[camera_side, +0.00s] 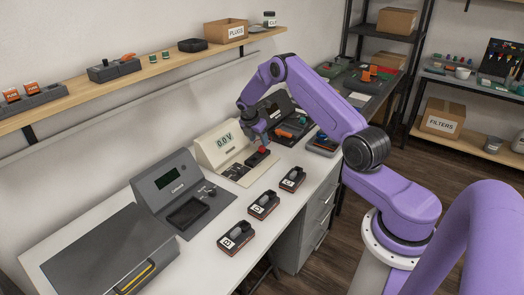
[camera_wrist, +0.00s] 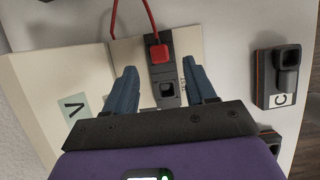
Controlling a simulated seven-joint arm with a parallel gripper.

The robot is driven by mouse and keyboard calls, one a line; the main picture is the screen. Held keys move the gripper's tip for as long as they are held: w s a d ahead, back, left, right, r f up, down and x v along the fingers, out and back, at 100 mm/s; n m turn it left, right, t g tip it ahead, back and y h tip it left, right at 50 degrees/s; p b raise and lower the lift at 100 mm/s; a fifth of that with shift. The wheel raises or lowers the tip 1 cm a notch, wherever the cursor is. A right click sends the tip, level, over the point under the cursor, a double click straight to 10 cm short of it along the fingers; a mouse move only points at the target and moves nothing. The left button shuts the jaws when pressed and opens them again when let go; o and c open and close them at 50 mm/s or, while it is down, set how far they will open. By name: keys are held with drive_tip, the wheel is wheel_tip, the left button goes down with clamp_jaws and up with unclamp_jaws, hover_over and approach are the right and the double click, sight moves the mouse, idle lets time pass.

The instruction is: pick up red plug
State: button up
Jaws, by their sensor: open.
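The red plug (camera_wrist: 159,53) sits at the far end of a dark socket block (camera_wrist: 163,73) on the cream voltmeter. A red wire (camera_wrist: 152,17) runs from the plug. My gripper (camera_wrist: 163,80) is open, with one blue-grey finger on each side of the dark block, apart from the plug. The plug lies just beyond the fingertips in the wrist view. In the side view, the plug (camera_side: 263,150) is a small red spot just below my gripper (camera_side: 258,138). The voltmeter (camera_side: 212,155) reads about 0.0 V.
Several black modules stand along the bench front, one marked C (camera_wrist: 277,78). A grey instrument (camera_side: 170,179) stands left of the voltmeter. Dark and orange tools (camera_side: 290,128) lie to its right. The white bench top (camera_side: 200,246) has bare room near the front edge.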

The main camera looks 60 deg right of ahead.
sight(262, 146)
drive_tip(key=shift+x, duration=2.55)
drive_tip(key=shift+r, duration=0.1)
clamp_jaws()
